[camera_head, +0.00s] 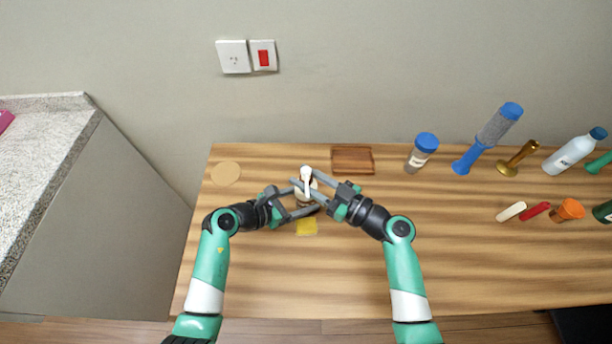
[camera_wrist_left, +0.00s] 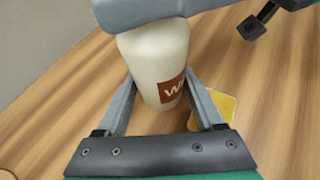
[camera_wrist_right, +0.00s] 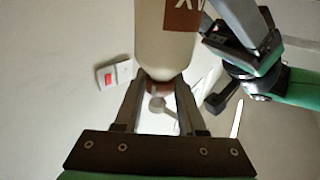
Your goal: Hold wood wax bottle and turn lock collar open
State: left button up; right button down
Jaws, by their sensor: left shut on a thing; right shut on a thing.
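The wood wax bottle (camera_head: 300,194) is cream with a brown label and stands on the table, partly hidden by my grippers. Its body and label show in the left wrist view (camera_wrist_left: 158,60), between the fingers of my left gripper (camera_wrist_left: 165,100), which is shut on it. My right gripper (camera_wrist_right: 158,92) is shut on the brownish lock collar (camera_wrist_right: 158,86) at the bottle's neck. The white pump head (camera_head: 306,176) sticks up above the fingers. In the left wrist view a grey part of the right gripper covers the bottle's top.
A yellow cloth (camera_head: 307,227) lies just in front of the bottle. A round cork-coloured disc (camera_head: 226,173) lies at left, and a brown wooden tray (camera_head: 352,160) at back. Several bottles and tools, including a blue-capped jar (camera_head: 421,152), stand at right. The front table is clear.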

jog(key=shift+s+f, duration=0.1)
jog(key=shift+c, duration=2.3)
grip_release()
